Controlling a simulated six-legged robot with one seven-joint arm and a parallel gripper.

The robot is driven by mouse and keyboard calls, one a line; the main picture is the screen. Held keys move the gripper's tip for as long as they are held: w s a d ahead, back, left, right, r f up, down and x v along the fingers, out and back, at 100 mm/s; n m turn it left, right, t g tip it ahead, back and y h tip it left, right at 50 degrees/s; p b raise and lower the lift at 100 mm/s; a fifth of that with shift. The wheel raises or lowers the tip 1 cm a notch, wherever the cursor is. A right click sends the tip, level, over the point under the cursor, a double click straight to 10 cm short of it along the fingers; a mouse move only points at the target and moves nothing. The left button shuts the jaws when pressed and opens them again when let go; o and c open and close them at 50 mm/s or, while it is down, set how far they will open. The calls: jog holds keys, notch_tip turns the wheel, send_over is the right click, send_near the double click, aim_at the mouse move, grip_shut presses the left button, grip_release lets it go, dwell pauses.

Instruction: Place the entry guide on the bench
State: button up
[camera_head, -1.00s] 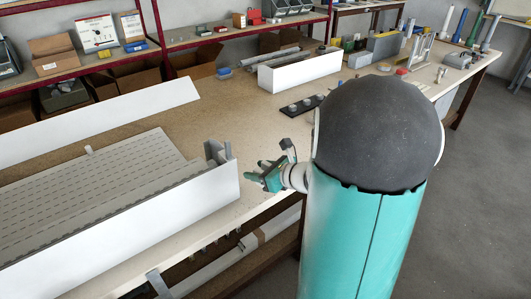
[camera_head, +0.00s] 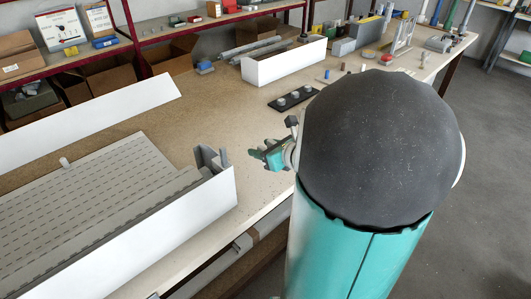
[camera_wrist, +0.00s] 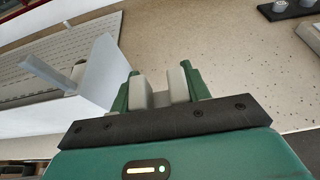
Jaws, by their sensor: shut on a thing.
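The bench (camera_head: 225,100) has a speckled brown top and runs from the lower left to the upper right in the head view; its top also shows in the wrist view (camera_wrist: 225,50). My gripper (camera_head: 257,154) is above the bench's front edge, just right of the white-walled shutter box. In the wrist view my gripper (camera_wrist: 160,88) has its green fingers with pale pads close together around a small grey piece (camera_wrist: 161,99), which I take to be the entry guide. Most of that piece is hidden by the pads, and I cannot make it out in the head view.
The white-walled shutter box (camera_head: 190,225) with slotted grey slats fills the bench's left; grey uprights (camera_head: 210,158) stand at its right end. A black tray with grey pegs (camera_head: 293,98) and a white bin (camera_head: 285,63) lie farther back. The bench top between is clear.

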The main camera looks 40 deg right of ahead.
jog(key=w+d+f, duration=0.2)
jog(key=d, duration=0.1)
jog(key=w+d+f, duration=0.2)
jog(key=d+f, duration=0.1)
jog(key=w+d+f, duration=0.2)
jog(key=d+f, duration=0.1)
jog(key=shift+w+d+f, duration=0.15)
jog(key=shift+w+d, duration=0.05)
jog(key=shift+w, duration=0.05)
jog(key=shift+w+d+f, duration=0.25)
jog(key=shift+f, duration=1.7)
jog(key=shift+f, duration=0.2)
jog(key=o, duration=0.9)
jog(key=shift+o, duration=0.2)
